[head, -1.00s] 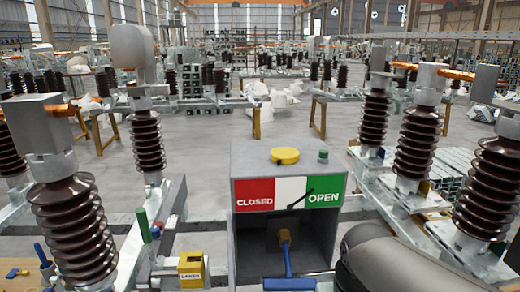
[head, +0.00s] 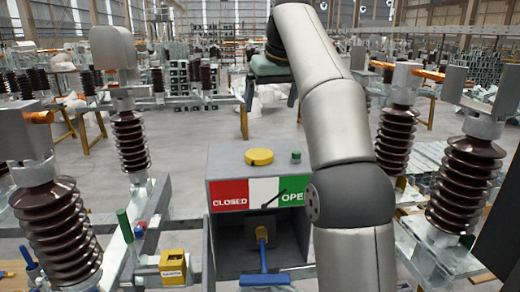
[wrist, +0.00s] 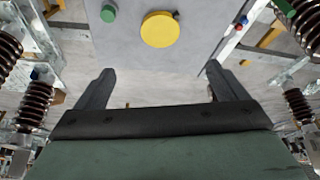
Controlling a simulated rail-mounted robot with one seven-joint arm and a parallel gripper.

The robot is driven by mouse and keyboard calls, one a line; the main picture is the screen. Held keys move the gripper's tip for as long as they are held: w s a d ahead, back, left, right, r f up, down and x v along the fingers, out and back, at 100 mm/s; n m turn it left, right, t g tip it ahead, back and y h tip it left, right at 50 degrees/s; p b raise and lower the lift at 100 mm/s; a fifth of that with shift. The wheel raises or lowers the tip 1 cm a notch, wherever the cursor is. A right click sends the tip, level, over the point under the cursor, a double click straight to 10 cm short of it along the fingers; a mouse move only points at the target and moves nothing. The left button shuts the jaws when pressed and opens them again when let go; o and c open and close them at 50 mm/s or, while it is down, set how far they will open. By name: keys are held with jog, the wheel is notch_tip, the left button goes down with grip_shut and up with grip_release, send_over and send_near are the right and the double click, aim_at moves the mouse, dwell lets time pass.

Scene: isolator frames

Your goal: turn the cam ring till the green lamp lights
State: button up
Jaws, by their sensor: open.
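The grey operating box (head: 228,162) stands upright at centre in the head view. A yellow round disc (head: 259,157), perhaps the cam ring, lies on its top; it also shows in the wrist view (wrist: 160,30). A small green lamp or button (head: 296,156) sits beside it, also in the wrist view (wrist: 109,13); it shows no clear glow. My gripper (head: 270,98) is above and apart from the box. In the wrist view its two fingers (wrist: 157,82) are spread wide with nothing between them.
The box front has a red, white and green CLOSED/OPEN plate (head: 263,192) with a pointer, partly hidden by my arm. A blue-handled lever (head: 264,278) juts out below. Brown ribbed insulators (head: 131,145) stand on both sides. A yellow padlock-like block (head: 173,267) sits at left.

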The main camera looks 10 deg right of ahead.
aim_at(260, 154)
jog(key=b+x, duration=0.3)
jog(key=x, duration=1.4)
jog(key=shift+b, duration=0.3)
jog(key=c, duration=1)
